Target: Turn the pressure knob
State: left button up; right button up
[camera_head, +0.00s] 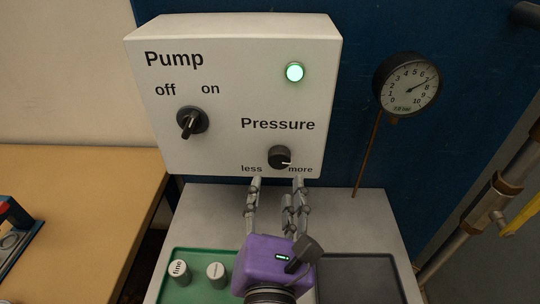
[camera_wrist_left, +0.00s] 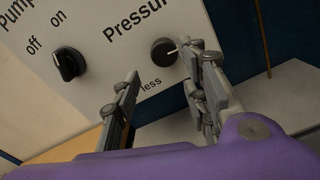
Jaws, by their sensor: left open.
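The pressure knob (camera_head: 279,157) is a small round black knob at the lower right of the white panel box (camera_head: 225,105). Its white mark points right, towards "more". It also shows in the left wrist view (camera_wrist_left: 164,52). My left gripper (camera_head: 276,183), with a purple body, is open just below and in front of the knob, with the fingers pointing at the panel. The fingertips are to either side of the knob in the picture; contact cannot be told. The gauge (camera_head: 407,85) on the blue wall has its needle between 6 and 7. My right gripper is not in view.
A black pump switch (camera_head: 191,122) is on the panel's left, and a green lamp (camera_head: 295,72) is lit. Below are a green tray (camera_head: 176,259) with labelled cylinders and a dark tray (camera_head: 358,280). A wooden table (camera_head: 80,200) is at left, a metal pipe (camera_head: 490,200) at right.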

aim_at(275, 161)
pick_arm(q)
jog(key=w+p, duration=0.1)
jog(key=w, duration=0.5)
jog(key=shift+w+r, duration=0.15)
jog(key=shift+w+p, duration=0.3)
jog(key=shift+w, duration=0.25)
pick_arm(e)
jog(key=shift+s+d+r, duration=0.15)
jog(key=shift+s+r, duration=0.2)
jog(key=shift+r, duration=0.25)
